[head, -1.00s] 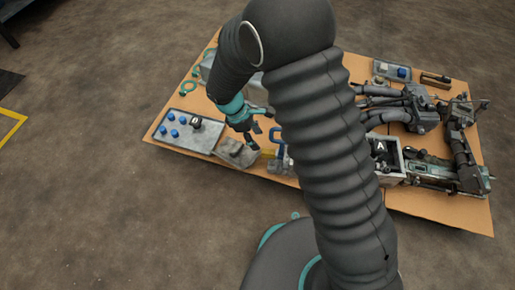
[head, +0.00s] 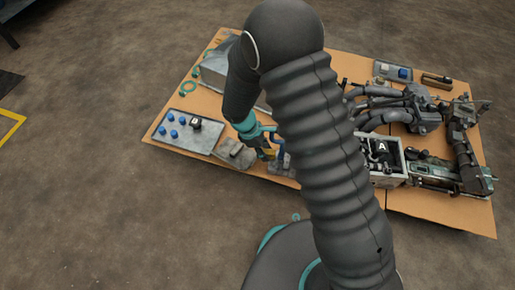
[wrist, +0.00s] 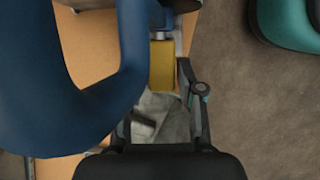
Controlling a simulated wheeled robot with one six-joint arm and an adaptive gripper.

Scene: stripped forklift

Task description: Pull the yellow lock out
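The yellow lock (wrist: 162,65) is a small block in the wrist view, ahead of my gripper and just right of a large blue curved handle (wrist: 130,75). In the head view my gripper (head: 268,148) is down beside the blue handle, where the lock is mostly hidden. In the wrist view the right finger (wrist: 190,85) stands a little to the right of the lock, with a narrow gap. The left finger is mostly hidden behind the blue handle. The fingers appear spread, and I see no grip on the lock.
A grey tray with blue caps (head: 178,131) lies to the left on the orange board (head: 440,215). A grey pedal-like part (head: 235,153) is close to my gripper. The open box marked A (head: 382,160) and dark machinery (head: 415,110) lie to the right.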

